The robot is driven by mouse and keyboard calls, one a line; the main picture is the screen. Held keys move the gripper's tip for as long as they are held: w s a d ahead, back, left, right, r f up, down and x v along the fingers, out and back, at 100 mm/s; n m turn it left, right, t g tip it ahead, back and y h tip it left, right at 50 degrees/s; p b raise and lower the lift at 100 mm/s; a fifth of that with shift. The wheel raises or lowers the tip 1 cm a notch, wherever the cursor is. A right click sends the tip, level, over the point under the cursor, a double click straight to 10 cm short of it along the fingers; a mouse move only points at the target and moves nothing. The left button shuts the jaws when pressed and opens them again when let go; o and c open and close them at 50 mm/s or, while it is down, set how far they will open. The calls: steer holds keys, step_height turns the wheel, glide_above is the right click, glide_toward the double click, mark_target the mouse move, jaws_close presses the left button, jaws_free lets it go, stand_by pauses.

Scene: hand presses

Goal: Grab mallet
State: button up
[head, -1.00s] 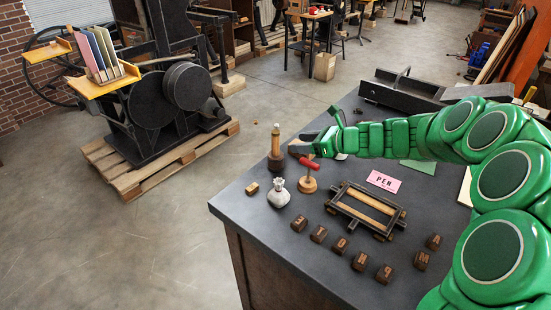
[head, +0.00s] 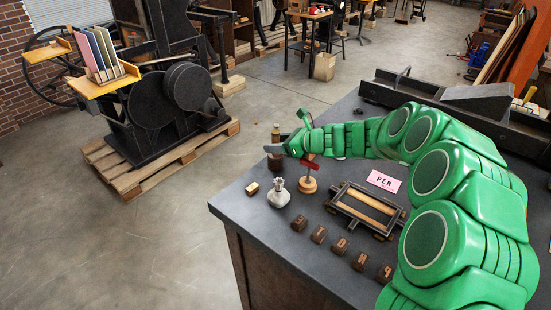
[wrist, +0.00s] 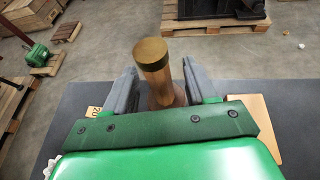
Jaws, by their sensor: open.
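The mallet (head: 276,131) stands upright on its dark head near the far left edge of the dark table, handle up. Its brass-coloured handle end (wrist: 151,52) and brown wooden handle show in the wrist view. My gripper (head: 271,149) is open at handle height, reaching in from the right. In the wrist view, its grey fingers (wrist: 160,72) are on either side of the handle, with a visible gap at least at the left. Part of the mallet is hidden behind the gripper in the head view. Contact on the right side cannot be told.
A red-handled tool on a round wooden base (head: 308,185) stands close by, under my gripper. A white pouch (head: 279,193), a small wooden block (head: 252,188), a framed roller tray (head: 364,207), letter blocks (head: 319,233) and a pink card (head: 384,181) lie nearer.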

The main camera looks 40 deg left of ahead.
steer(key=shift+x, duration=1.25)
jaws_close()
